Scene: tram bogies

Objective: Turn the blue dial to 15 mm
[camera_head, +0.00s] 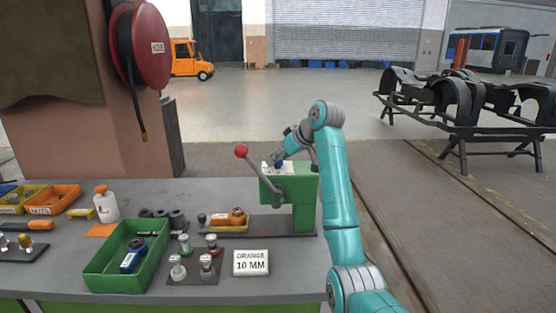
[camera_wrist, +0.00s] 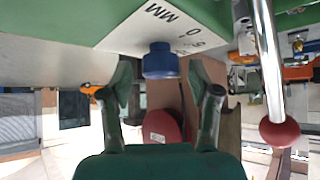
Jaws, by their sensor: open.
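The blue dial (camera_wrist: 160,61) sits on a pale plate (camera_wrist: 140,38) marked "MM" and some digits in the wrist view. The plate is on the top of a green machine (camera_head: 306,200) on the workbench. My gripper (camera_wrist: 164,84) is open, with one finger to each side of the dial and visible gaps between. I cannot tell which mark the dial points at.
A lever with a red ball (camera_head: 241,151) sticks out left of the machine; the ball also shows in the wrist view (camera_wrist: 279,133). A green bin (camera_head: 97,272) and several small parts crowd the bench's left.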

